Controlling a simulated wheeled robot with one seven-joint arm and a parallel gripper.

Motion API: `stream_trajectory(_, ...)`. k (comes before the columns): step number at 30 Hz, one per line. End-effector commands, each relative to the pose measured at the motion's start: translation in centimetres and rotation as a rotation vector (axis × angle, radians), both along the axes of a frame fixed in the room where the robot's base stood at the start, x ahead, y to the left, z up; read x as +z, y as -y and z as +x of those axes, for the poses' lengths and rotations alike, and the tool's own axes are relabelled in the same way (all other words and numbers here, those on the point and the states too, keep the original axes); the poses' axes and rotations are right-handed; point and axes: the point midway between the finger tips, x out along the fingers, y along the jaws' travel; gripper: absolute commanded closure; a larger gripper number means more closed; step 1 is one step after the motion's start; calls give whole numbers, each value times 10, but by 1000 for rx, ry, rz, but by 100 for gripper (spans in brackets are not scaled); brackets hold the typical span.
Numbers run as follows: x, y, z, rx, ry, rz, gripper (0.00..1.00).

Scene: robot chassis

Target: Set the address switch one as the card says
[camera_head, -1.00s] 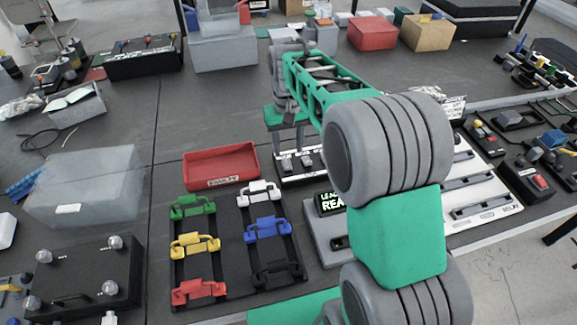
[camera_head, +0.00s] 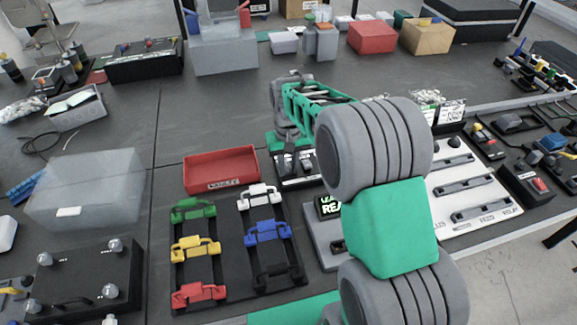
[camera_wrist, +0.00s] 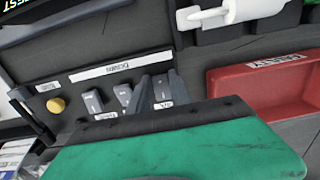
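The dark switch panel (camera_head: 296,181) sits beyond the lit display, partly hidden by my arm. In the wrist view the same panel (camera_wrist: 70,118) has a white label strip, a yellow knob (camera_wrist: 56,105) and several grey switch levers (camera_wrist: 93,101) in a row. The small labels are too blurred to read surely, so I cannot tell which switch is number one. My gripper (camera_head: 289,153) is down over the panel; its green body covers the panel's near part in the wrist view.
A red tray (camera_head: 221,170) lies left of the panel. Racks of coloured handles (camera_head: 194,245) stand in front of it. A white slider board (camera_head: 470,185) is to the right. A translucent box (camera_head: 85,188) stands at left. The table behind the panel is mostly clear.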

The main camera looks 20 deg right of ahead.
Motion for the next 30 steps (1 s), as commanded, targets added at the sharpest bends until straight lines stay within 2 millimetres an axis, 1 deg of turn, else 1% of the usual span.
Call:
stream_trajectory(1, 0, 0, 0, 0, 0, 0, 81)
stream_trajectory(8, 0, 0, 0, 0, 0, 0, 100)
stream_trajectory(16, 1, 0, 0, 0, 0, 0, 100)
stream_trajectory(20, 4, 0, 1, 0, -26, 0, 100)
stream_trajectory(24, 8, 0, 4, 1, -110, 0, 100)
stream_trajectory(30, 7, 0, 8, 1, -260, 0, 100)
